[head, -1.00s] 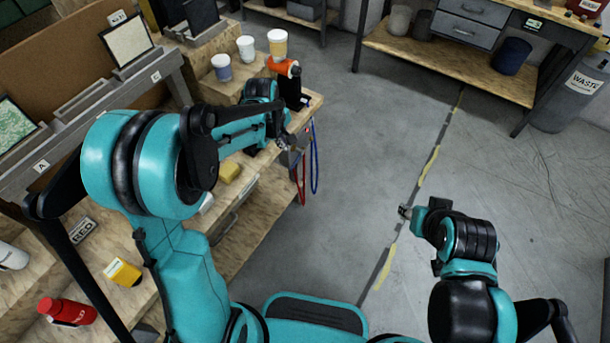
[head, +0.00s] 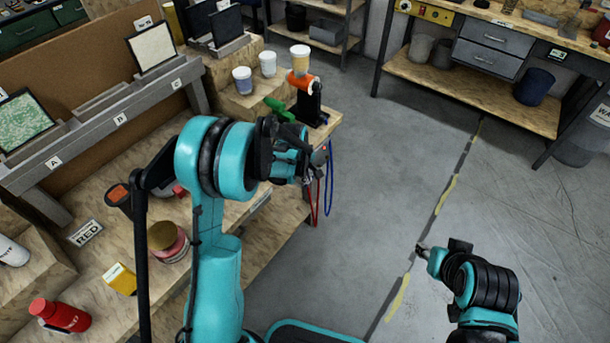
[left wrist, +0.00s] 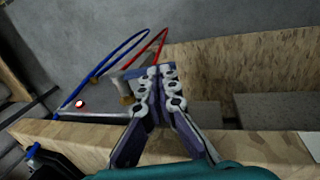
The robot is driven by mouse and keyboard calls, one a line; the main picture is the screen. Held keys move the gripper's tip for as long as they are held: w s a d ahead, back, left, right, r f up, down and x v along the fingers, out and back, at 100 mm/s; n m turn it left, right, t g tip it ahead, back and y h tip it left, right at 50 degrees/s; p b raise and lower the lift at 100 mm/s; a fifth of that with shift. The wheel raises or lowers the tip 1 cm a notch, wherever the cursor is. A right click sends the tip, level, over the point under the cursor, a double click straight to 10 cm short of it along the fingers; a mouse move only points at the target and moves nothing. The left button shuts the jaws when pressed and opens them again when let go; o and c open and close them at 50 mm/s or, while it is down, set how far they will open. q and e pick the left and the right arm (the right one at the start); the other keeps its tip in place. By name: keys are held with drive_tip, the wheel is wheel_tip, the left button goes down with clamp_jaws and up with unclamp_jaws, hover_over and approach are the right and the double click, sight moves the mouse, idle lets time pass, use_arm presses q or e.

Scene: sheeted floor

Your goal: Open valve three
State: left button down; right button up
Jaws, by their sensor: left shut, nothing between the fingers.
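I cannot pick out a valve marked three. A grey unit (head: 320,155) with a small red light sits at the bench's edge, with a red hose (head: 317,200) and a blue hose (head: 330,185) hanging below. My left gripper (head: 311,178) is next to it, partly hidden by my arm. In the left wrist view its fingers (left wrist: 157,75) are shut and empty, over the bench edge. A small brass-coloured fitting (left wrist: 126,98) shows just left of the fingers; contact is unclear. My right gripper (head: 421,249) is above the floor, too small to read.
The wooden bench (head: 265,235) fills the left, with a jar (head: 168,242), a red bottle (head: 60,315), a green handle (head: 279,109), and an orange-and-black tool (head: 307,95). Cups stand on its far end. A second bench (head: 470,85) stands at the back right. The middle floor is clear.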

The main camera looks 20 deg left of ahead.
sight(306, 185)
use_arm(q)
drive_tip(key=shift+w+f, duration=0.1)
drive_tip(key=shift+f, duration=0.15)
drive_tip(key=f+b, duration=0.1)
drive_tip(key=f, duration=0.1)
drive_tip(key=f+b, duration=0.1)
drive_tip(key=shift+s+b, duration=0.25)
drive_tip(key=shift+b, duration=0.05)
